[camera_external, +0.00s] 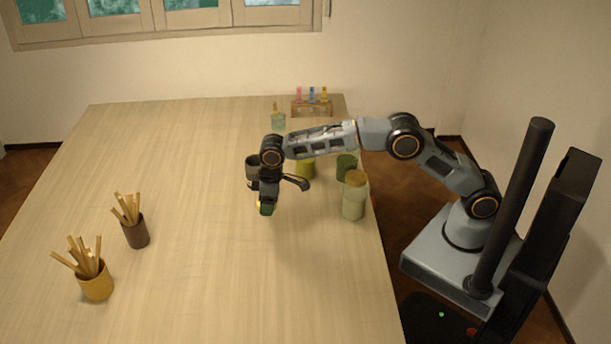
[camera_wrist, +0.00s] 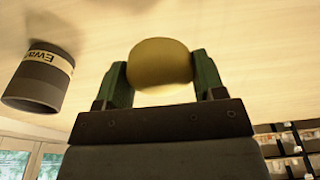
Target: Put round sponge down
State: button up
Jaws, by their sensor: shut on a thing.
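The round sponge (camera_wrist: 160,63) is a yellow-tan rounded thing held between the two green fingertips of my gripper (camera_wrist: 160,78) in the wrist view. My gripper is shut on it. In the external view my gripper (camera_external: 266,207) points down over the middle-right part of the table, and only a small yellow edge of the sponge (camera_external: 259,205) shows beside the fingers. Whether the sponge touches the table is hard to tell.
A dark grey labelled jar (camera_wrist: 38,80) stands close by; it also shows behind my gripper (camera_external: 252,166). Yellow-green (camera_external: 306,168), dark green (camera_external: 346,165) and pale green (camera_external: 354,198) jars stand to the right. Stick-filled cups (camera_external: 136,232) (camera_external: 95,282) are at left. The table (camera_external: 200,270) is clear in front.

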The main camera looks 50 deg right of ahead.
jog(key=p, duration=0.1)
send_over(255, 226)
jog(key=f, duration=0.4)
jog(key=shift+s+d+f, duration=0.2)
jog(key=shift+s+f, duration=0.05)
jog(key=shift+s, duration=0.05)
jog(key=shift+f+p, duration=0.4)
jog(key=shift+f, duration=1.2)
jog(key=shift+f, duration=0.2)
jog(key=o, duration=0.9)
jog(key=r, duration=0.4)
jog(key=d+r+b, duration=0.1)
jog(key=r, duration=0.3)
jog(key=s+r, duration=0.1)
jog(key=r, duration=0.3)
jog(key=shift+d+r+b, duration=0.15)
jog(key=shift+r+b, duration=0.1)
jog(key=shift+b, duration=0.05)
